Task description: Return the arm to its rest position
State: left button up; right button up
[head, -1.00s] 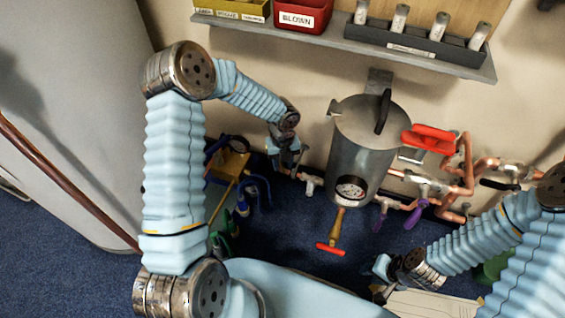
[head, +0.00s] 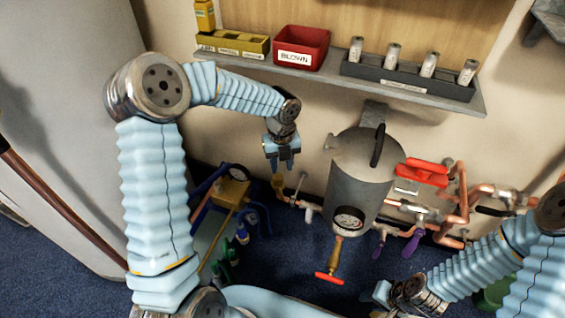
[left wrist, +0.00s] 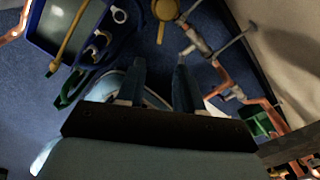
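My left gripper (head: 282,166) points down left of the grey metal tank (head: 358,185), above the left end of the copper pipework. In the left wrist view (left wrist: 160,68) its two dark fingers stand apart with nothing between them. A yellow handle (head: 278,184) and a thin metal rod (head: 299,185) show just below it; the handle also shows in the left wrist view (left wrist: 165,12). My right gripper (head: 380,294) is low at the right, small and partly hidden by its own wrist; its fingers cannot be made out.
A shelf (head: 300,72) with a red bin (head: 302,47) and several vials runs above the tank. Copper pipes with a red handle (head: 422,172) and purple handles (head: 412,243) lie right of it. A blue and yellow stand (head: 232,192) is left. Blue floor lies in front.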

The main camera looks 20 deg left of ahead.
pick_arm(q)
jog(key=s+d+f+n+h+p, duration=0.1)
jog(key=s+d+f+n, duration=0.4)
jog(key=n, duration=1)
jog(key=s+d+f+n+h+p, duration=0.2)
jog(key=s+d+f+n, duration=0.4)
jog(key=s+f+n, duration=0.6)
jog(key=s+n+h, duration=0.1)
jog(key=s+n, duration=0.2)
jog(key=s, duration=0.1)
jog(key=shift+t, duration=0.4)
jog(key=shift+s, duration=0.1)
